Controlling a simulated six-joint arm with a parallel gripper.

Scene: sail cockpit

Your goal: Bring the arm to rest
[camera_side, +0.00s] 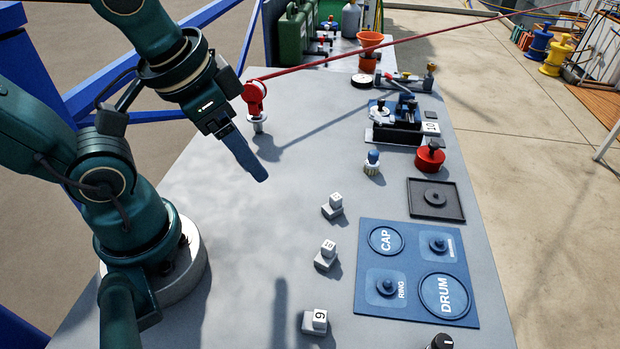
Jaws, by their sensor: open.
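My gripper (260,178) hangs above the left part of the grey worktable (240,220), pointing down and to the right. I see it side-on, one finger covering the other, and nothing shows held in it. It is apart from the table and from the objects on it. My green arm is folded at the left, bent over its pale round base.
A red fitting (256,98) with a taut red line stands just behind my gripper. Small numbered blocks (326,256), a blue mat (412,312) marked CAP, RING and DRUM, a black tray (455,208) and a red can (430,158) stand right. The table's left-middle is clear.

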